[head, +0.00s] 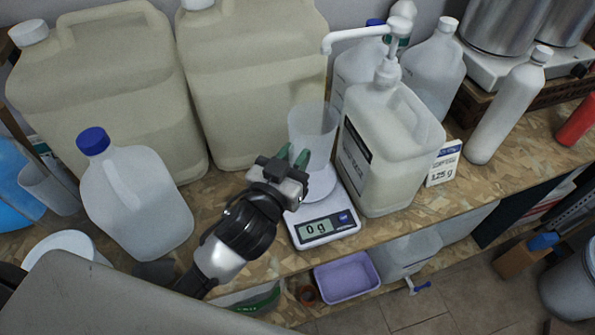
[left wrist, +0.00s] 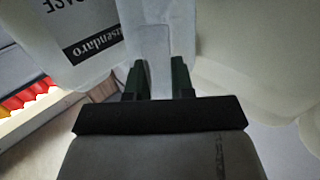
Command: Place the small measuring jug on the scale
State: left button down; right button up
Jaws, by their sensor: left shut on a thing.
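The small measuring jug (head: 312,125) is a translucent, pale cup in the head view. My left gripper (head: 293,157) is shut on it at the side nearest me. In the left wrist view the green fingers (left wrist: 157,80) close on a pale part of the jug (left wrist: 152,45). The scale (head: 325,226) is white with a round pale plate and stands near the shelf's front edge. Its display reads 0 g. The jug appears upright over the plate; the gripper partly hides the space between them. My right gripper is not in view.
A pump canister (head: 385,150) stands close to the right of the scale, with a 125 g card (head: 444,163) beside it. Large beige canisters (head: 255,80) stand behind. A blue-capped jug (head: 135,205) is at left. A purple tub (head: 347,278) sits below.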

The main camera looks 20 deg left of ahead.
pick_arm(q)
jog(key=shift+d+f, duration=0.1)
jog(key=shift+f, duration=0.85)
notch_tip(320, 180, down, 3)
jog(key=shift+r, duration=0.2)
jog(key=shift+f, duration=0.35)
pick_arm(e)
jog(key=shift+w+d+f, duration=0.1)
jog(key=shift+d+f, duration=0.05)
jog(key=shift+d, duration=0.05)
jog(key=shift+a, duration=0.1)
pick_arm(q)
jog(key=shift+f+b, duration=0.25)
jog(key=shift+b, duration=0.15)
jog(key=c, duration=1)
grip_release()
jog(key=shift+r, duration=0.1)
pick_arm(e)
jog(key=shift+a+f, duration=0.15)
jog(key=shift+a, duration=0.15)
